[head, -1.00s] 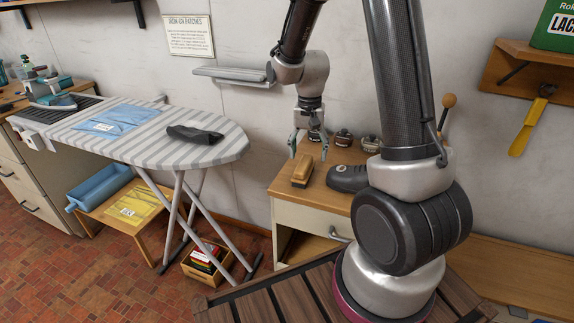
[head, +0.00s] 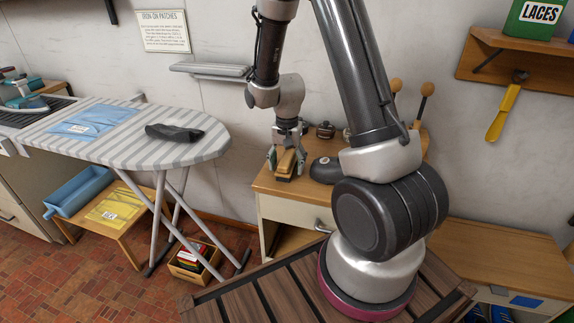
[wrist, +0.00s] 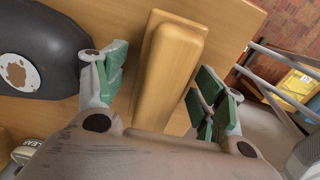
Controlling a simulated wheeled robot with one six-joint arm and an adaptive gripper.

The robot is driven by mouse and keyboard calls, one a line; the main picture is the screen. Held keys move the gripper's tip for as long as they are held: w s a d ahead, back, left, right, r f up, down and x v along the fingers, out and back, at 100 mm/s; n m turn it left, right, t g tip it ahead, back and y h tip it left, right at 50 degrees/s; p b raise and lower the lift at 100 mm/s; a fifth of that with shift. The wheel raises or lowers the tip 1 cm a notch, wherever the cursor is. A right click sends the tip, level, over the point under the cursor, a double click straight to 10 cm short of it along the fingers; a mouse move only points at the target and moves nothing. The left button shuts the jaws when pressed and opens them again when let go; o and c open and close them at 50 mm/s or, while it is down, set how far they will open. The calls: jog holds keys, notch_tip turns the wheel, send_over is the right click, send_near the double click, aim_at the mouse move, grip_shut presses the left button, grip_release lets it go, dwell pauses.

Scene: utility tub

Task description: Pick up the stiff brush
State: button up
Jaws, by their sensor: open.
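The stiff brush (head: 287,165) is a wooden block with a darker underside, lying on the wooden top of the small cabinet. In the wrist view the brush (wrist: 168,68) runs lengthwise between my two fingers. My gripper (head: 285,162) points down over it with a finger on each side. In the wrist view my gripper (wrist: 158,88) is open, with green pads and visible gaps to the brush on both sides. The brush's bristles are hidden beneath its block.
Small round tins (head: 325,131) stand behind.

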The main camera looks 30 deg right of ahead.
aim_at(287, 156)
jog(key=shift+c, duration=0.2)
jog(key=c, duration=1.1)
notch_tip(287, 156, up, 10)
jog(key=shift+r, duration=0.1)
